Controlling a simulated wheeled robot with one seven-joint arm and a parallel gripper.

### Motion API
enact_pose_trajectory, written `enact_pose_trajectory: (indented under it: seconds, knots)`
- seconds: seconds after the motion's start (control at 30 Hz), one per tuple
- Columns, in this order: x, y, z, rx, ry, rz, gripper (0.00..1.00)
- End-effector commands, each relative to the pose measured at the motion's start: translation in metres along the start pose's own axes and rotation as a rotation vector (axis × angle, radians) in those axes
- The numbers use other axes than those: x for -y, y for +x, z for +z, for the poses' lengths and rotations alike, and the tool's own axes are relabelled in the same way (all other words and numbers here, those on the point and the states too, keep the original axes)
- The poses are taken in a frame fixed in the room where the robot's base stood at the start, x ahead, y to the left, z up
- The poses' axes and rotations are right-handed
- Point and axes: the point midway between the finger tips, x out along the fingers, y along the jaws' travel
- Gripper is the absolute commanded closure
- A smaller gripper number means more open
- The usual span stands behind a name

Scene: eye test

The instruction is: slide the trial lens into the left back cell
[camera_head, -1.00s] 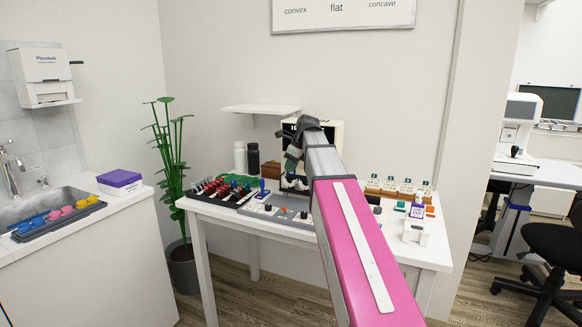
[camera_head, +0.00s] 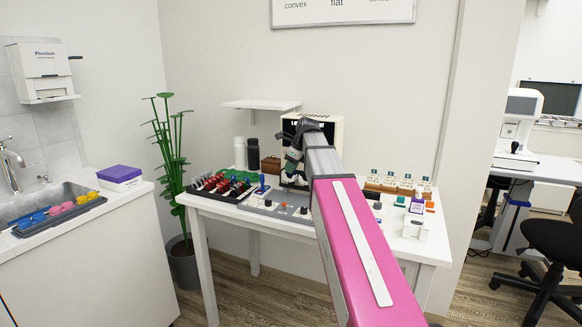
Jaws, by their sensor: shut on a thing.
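My gripper (camera_head: 293,179) is small and partly hidden behind my arm, in front of a cream box with a dark front (camera_head: 326,132) at the back of the white table. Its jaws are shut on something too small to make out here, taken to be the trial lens. A black tray (camera_head: 232,198) with rows of red, dark and green lens pieces stands on the table's left side, left of my gripper. I cannot tell its separate cells at this size. A blue upright piece (camera_head: 262,184) stands at the tray's right edge.
A grey panel with knobs (camera_head: 279,211) lies below my gripper. My pink arm covers the table's middle. Numbered white cards (camera_head: 405,183) and small bottles (camera_head: 416,203) stand on the right. A wall shelf (camera_head: 262,104) hangs above a black bottle (camera_head: 252,153). A plant (camera_head: 170,150) stands left.

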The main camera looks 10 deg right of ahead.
Motion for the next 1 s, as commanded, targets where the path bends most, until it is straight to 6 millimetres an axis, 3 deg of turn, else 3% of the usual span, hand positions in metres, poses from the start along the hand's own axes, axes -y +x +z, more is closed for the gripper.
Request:
enact_pose_trajectory:
  seconds: [0.13, 0.2, 0.23, 0.77, 1.0]
  knots:
    - [0.0, 0.003, -0.001, 0.0, 0.0, 0.0, 1.0]
    - [0.0, 0.003, -0.001, 0.0, 0.0, 0.0, 0.69]
    - [0.0, 0.003, -0.001, 0.0, 0.0, 0.0, 0.62]
    - [0.004, 0.001, 0.0, -0.001, 0.001, -0.008, 0.62]
    - [0.006, -0.024, 0.011, 0.001, 0.0, -0.011, 0.62]
